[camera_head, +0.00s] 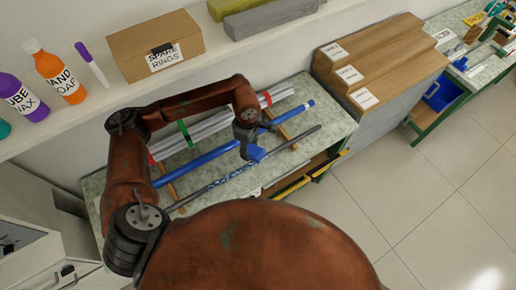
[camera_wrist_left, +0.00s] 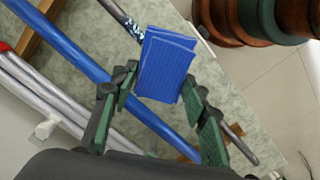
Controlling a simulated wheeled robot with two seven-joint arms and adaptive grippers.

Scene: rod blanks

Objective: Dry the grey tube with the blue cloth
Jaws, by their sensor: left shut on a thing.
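The grey tube (camera_head: 300,136) lies slantwise along the front of the speckled bench, across wooden supports. A stretch of it left of the cloth (camera_head: 222,180) has pale blue and white speckles that look like wet drops. The speckles also show on the tube in the left wrist view (camera_wrist_left: 127,22). My left gripper (camera_head: 252,145) is shut on the folded blue cloth (camera_head: 257,154), which also shows in the left wrist view (camera_wrist_left: 165,66). The cloth is at the grey tube and hides part of it; I cannot tell whether they touch. My right gripper is out of view.
A blue tube (camera_head: 205,160) lies parallel behind the grey one. Behind it is a bundle of pale tubes with red ends and a green band (camera_head: 187,134). A shelf above holds bottles and a cardboard box (camera_head: 150,45). A stepped wooden stand (camera_head: 375,65) is to the right.

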